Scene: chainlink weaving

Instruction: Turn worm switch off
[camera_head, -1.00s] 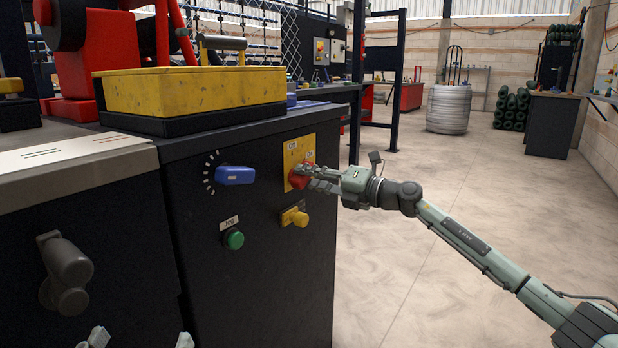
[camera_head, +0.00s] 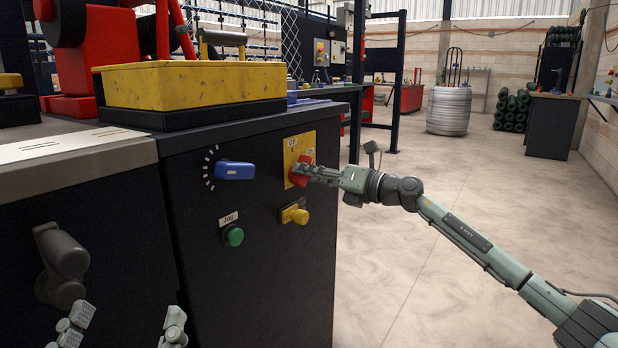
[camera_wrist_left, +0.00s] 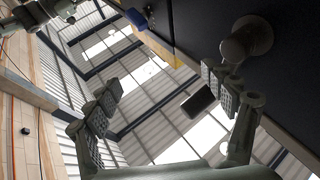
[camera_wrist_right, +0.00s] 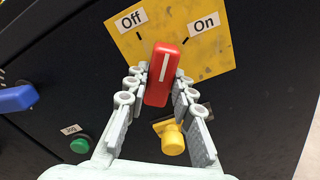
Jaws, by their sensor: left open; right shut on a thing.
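The worm switch is a red knob (camera_wrist_right: 163,72) with a white line, on a yellow plate (camera_wrist_right: 212,58) labelled Off at left and On at right. In the right wrist view its top end lies between the two marks. My right gripper (camera_wrist_right: 158,82) is shut on the red knob, with fingers on both sides. In the head view the knob (camera_head: 301,168) is partly hidden by my right gripper (camera_head: 306,174). My left gripper (camera_head: 122,328) is open and empty at the lower left, and its spread fingers show in the left wrist view (camera_wrist_left: 162,88).
A blue knob (camera_head: 235,171), a green Jog button (camera_head: 233,236) and a yellow knob (camera_head: 296,214) sit close to the switch on the dark cabinet (camera_head: 260,280). A dark grey handle (camera_head: 62,262) sticks out near my left gripper. The floor at right is clear.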

